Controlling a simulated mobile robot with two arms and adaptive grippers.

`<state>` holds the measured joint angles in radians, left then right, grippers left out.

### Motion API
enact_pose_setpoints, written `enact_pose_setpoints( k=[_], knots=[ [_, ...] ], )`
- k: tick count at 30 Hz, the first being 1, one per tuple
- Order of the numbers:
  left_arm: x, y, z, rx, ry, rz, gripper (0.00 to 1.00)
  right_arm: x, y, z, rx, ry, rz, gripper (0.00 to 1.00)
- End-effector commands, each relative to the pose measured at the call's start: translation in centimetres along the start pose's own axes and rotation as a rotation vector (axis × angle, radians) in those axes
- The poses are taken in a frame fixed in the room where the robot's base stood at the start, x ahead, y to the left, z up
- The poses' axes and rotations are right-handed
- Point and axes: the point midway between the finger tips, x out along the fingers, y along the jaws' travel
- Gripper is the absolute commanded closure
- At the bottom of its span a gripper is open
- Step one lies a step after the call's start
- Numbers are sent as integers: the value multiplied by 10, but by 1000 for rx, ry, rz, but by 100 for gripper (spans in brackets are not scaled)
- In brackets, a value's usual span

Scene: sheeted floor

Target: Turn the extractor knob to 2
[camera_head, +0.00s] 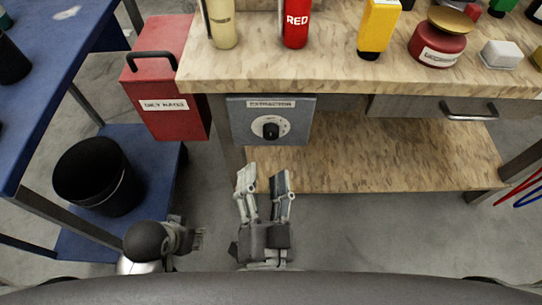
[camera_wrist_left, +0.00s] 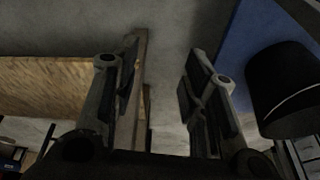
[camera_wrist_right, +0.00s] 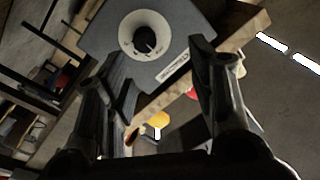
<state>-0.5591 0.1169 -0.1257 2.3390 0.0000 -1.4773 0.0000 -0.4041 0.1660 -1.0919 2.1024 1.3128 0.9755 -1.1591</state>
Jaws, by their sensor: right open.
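The grey extractor box (camera_head: 271,122) hangs under the wooden workbench, with a label on top. Its black knob (camera_head: 271,130) sits on a white round dial; the dial numbers are too small to read. In the right wrist view the knob (camera_wrist_right: 145,40) shows at the top, beyond the fingers. My right gripper (camera_head: 264,180) is open and empty, just below and in front of the box, apart from the knob. My left gripper (camera_head: 198,238) is low at the left; in the left wrist view its fingers (camera_wrist_left: 163,75) are apart with nothing between them.
A red waste box (camera_head: 165,100) hangs left of the extractor box. A black bin (camera_head: 98,177) stands on the blue lower shelf at left. Bottles, including a red one (camera_head: 296,22), stand on the workbench (camera_head: 260,72). A lower wooden shelf (camera_head: 390,160) lies to the right.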

Motion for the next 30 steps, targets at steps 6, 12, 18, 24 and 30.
enact_pose_setpoints(
  k=[6, 12, 18, 24, 30],
  knots=[
    [-13, 0, 5, -1, 16, -3, 60, -13, 13, -2, 81, -36, 74, 49],
    [-15, 0, -1, 0, 46, -2, 60, 2, 14, -4, 90, -38, 83, 49],
    [-11, 3, -27, 4, 162, 3, 60, 41, 17, -2, 90, -35, 81, 49],
    [-12, 7, -58, 8, 297, 11, 60, 74, 20, 0, 89, -38, 81, 49],
    [-15, 9, -75, 10, 374, 15, 60, 90, 21, 0, 88, -40, 82, 49]
  ],
)
